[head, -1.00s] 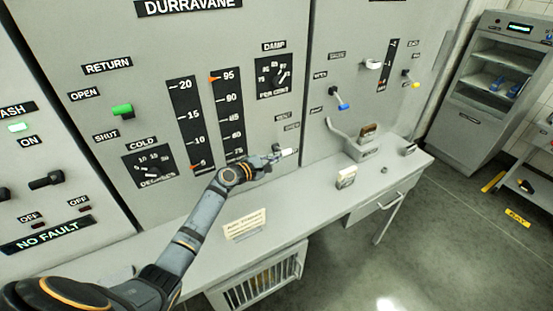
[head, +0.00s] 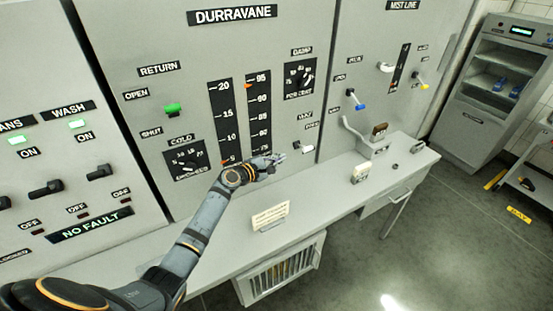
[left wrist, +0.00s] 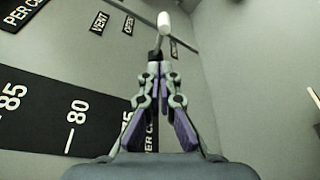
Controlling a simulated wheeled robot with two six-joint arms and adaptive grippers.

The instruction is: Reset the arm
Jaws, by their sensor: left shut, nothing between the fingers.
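My left gripper (head: 281,158) is shut and empty in front of the large grey panel (head: 216,50), above the bench. Its arm comes in from the lower left of the head view. A white-tipped lever (head: 307,149) stands out from the panel just right of the fingertips, with a small gap between them in the head view. In the left wrist view my closed fingers (left wrist: 160,68) point toward the white lever tip (left wrist: 165,20), beyond the fingertips. My right gripper is not in view.
The grey bench (head: 335,198) runs below the panel, bearing a paper card (head: 270,216) and a small block (head: 361,172). Blue-tipped (head: 360,106) and yellow-tipped (head: 421,86) levers stick out farther right. A green-knobbed lever (head: 173,109) is at left.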

